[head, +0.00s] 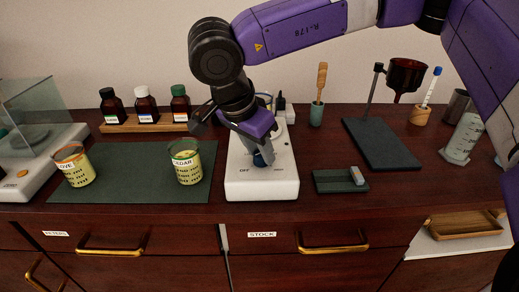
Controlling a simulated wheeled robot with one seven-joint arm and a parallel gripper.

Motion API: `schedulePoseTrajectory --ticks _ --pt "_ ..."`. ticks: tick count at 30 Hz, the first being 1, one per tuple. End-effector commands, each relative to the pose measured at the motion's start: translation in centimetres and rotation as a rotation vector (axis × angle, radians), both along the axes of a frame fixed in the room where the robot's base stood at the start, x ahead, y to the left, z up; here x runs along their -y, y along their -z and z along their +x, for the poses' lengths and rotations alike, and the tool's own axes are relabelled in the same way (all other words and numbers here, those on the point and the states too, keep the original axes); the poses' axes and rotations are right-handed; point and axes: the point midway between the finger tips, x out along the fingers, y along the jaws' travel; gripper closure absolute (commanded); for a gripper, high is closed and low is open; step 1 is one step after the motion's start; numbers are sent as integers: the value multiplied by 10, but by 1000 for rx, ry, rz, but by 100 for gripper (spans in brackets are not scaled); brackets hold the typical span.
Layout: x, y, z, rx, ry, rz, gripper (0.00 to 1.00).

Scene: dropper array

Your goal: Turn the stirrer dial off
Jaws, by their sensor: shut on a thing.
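The stirrer (261,187) is a white box on the counter, at the centre of the head view. Its dial (260,160) is a small dark blue knob on the top face, with partly hidden lettering to the left of it. My gripper (263,150) points down from above and is shut on the dial. The jaws cover most of the knob, so the way its pointer faces cannot be told. The back of the stirrer is partly hidden behind my gripper.
A dark mat (130,190) with a clove beaker (74,166) and a cedar beaker (186,163) lies to the left. Several capped bottles stand on a wooden rack (150,126) behind. A small dark tray (332,183) and a stand with a dark base (382,146) are to the right.

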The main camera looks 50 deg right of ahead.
Motion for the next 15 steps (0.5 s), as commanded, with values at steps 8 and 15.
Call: schedulePoseTrajectory --ticks 8,15 --pt "-1 1 0 0 -1 2 45" --pt "-1 -1 0 0 0 1 45"
